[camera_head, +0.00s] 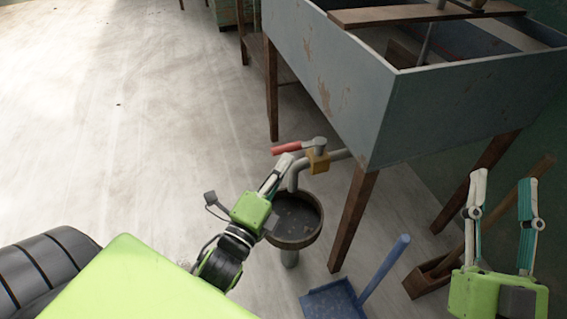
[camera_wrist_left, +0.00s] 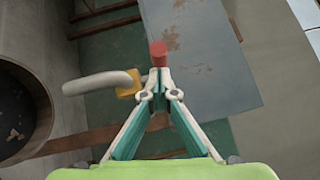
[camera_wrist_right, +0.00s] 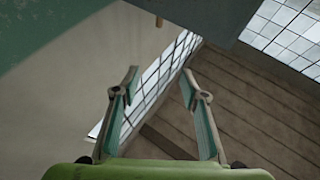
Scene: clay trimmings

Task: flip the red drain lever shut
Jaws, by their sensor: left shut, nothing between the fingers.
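The red drain lever (camera_head: 288,147) sticks out to the left from the drain pipe (camera_head: 337,155), which leaves the grey tank and bends down over a round bucket (camera_head: 297,241). A yellow valve fitting (camera_head: 318,163) sits on the pipe under the lever's hub. My left gripper (camera_head: 284,163) is shut and empty, its fingertips close below the lever. In the left wrist view the red lever end (camera_wrist_left: 158,50) is just beyond the closed fingertips (camera_wrist_left: 158,78); I cannot tell whether they touch. My right gripper (camera_head: 504,178) is open and empty at the right, away from the lever.
The grey tank (camera_head: 450,110) stands on wooden legs (camera_head: 352,222) right of the lever. A blue dustpan (camera_head: 330,300) with a blue handle and a broom (camera_head: 425,280) lie on the floor. The floor at left is clear.

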